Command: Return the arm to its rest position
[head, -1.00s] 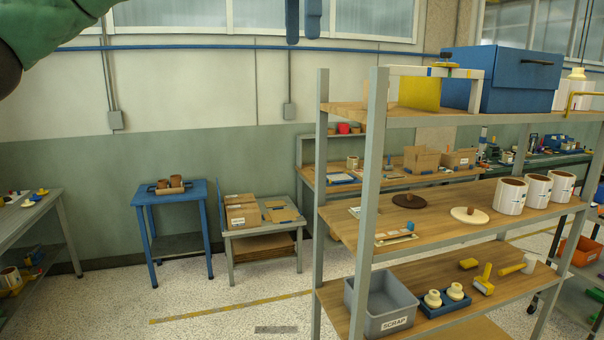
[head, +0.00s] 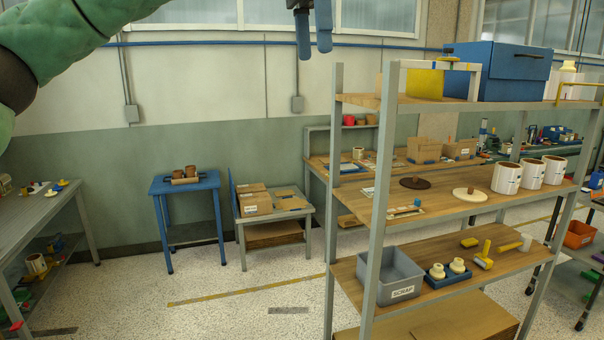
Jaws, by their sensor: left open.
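My left arm comes in at the top left of the head view, with green and dark sections. My left gripper (head: 313,36) hangs at the top centre, in front of the window and wall. Its two blue fingers point down with a small gap between them, and nothing shows between them. It is apart from the shelf and the tables. My right arm and right gripper are out of the frame.
A grey-framed shelf rack (head: 382,200) stands at the right, with a blue box (head: 515,72) on top and a grey scrap bin (head: 392,277) low down. A blue table (head: 185,184), a grey table (head: 270,219) and a left workbench (head: 45,215) stand around open speckled floor.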

